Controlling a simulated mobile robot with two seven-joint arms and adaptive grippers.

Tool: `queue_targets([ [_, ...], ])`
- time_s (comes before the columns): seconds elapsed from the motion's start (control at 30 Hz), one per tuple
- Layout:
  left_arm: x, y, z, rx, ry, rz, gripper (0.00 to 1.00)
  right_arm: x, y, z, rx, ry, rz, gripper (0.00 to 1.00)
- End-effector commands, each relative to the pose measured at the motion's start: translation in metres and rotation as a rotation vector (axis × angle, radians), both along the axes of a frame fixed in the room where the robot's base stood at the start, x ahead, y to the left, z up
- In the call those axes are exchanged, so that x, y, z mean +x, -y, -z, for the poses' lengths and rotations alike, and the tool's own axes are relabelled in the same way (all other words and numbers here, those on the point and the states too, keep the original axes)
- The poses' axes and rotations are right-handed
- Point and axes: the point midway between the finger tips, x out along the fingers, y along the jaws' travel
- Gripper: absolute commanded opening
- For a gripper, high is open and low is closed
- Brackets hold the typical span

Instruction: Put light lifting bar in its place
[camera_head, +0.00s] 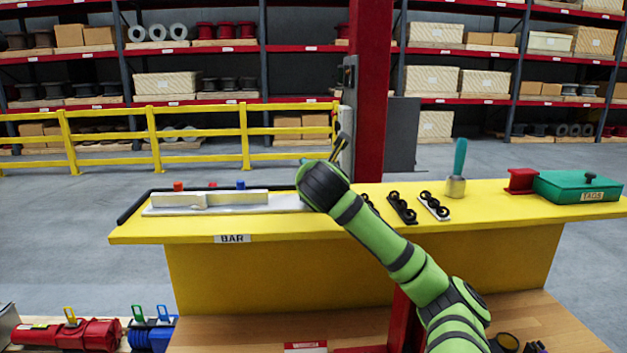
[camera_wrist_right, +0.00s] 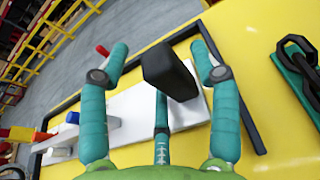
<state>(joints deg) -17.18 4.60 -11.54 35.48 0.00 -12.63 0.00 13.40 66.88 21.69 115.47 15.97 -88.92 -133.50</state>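A long pale lifting bar (camera_head: 235,200) lies flat at the left of the yellow table top, behind the BAR label (camera_head: 232,239). A black outline (camera_head: 140,205) runs around that spot. My right arm reaches over the bar's right end, and its wrist hides the gripper in the head view. In the right wrist view my right gripper (camera_wrist_right: 162,75) has its teal fingers spread around an upright black block (camera_wrist_right: 170,72). A gap shows on the block's left; contact on the right is unclear. The pale bar (camera_wrist_right: 130,112) shows below the fingers. My left gripper is out of view.
Dark chain links (camera_head: 402,208), a teal-handled tool (camera_head: 457,170) and a green TAGS box (camera_head: 580,187) stand further right on the table. Red and blue cylinders (camera_head: 75,333) lie at the lower left. A yellow railing (camera_head: 200,133) stands behind.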

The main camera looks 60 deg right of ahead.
Motion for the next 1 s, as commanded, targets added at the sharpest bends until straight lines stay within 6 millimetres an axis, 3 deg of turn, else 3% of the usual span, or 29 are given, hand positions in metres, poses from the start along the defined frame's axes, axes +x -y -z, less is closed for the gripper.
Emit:
queue_targets([
  [0.37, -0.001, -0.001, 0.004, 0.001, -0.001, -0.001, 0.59, -0.005, -0.007, -0.004, -0.002, 0.002, -0.002, 0.63],
  [0.8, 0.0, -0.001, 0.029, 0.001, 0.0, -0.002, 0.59, -0.057, -0.073, -0.032, -0.006, 0.004, -0.001, 0.63],
  [1.0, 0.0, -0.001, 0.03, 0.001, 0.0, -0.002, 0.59, -0.069, -0.088, -0.037, -0.002, 0.001, 0.0, 0.63],
])
